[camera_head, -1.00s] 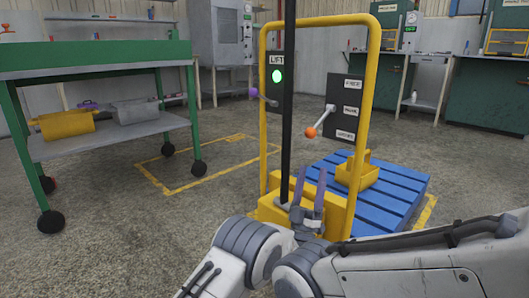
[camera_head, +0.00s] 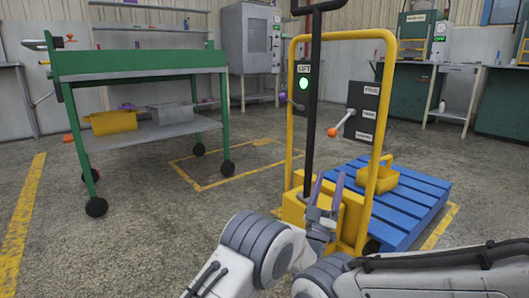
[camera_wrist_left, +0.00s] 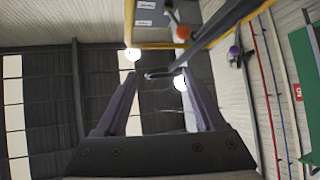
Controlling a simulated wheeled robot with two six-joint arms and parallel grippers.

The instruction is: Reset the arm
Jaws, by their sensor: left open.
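My left gripper (camera_head: 327,182) shows low in the head view, its two purple-grey fingers pointing up and apart with nothing between them. In that view it overlaps the lower yellow body of a lift truck (camera_head: 300,207); I cannot tell the gap between them. In the left wrist view the gripper (camera_wrist_left: 160,74) is open and empty. My pale grey arm links fill the bottom of the head view. My right gripper is not in view.
The lift truck's yellow frame (camera_head: 291,120) stands ahead, with an orange-knobbed lever (camera_head: 333,131) and black handle (camera_head: 312,110). Behind it a blue pallet (camera_head: 405,205) carries a yellow box (camera_head: 376,182). A green wheeled table (camera_head: 135,62) stands left. Floor between is clear.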

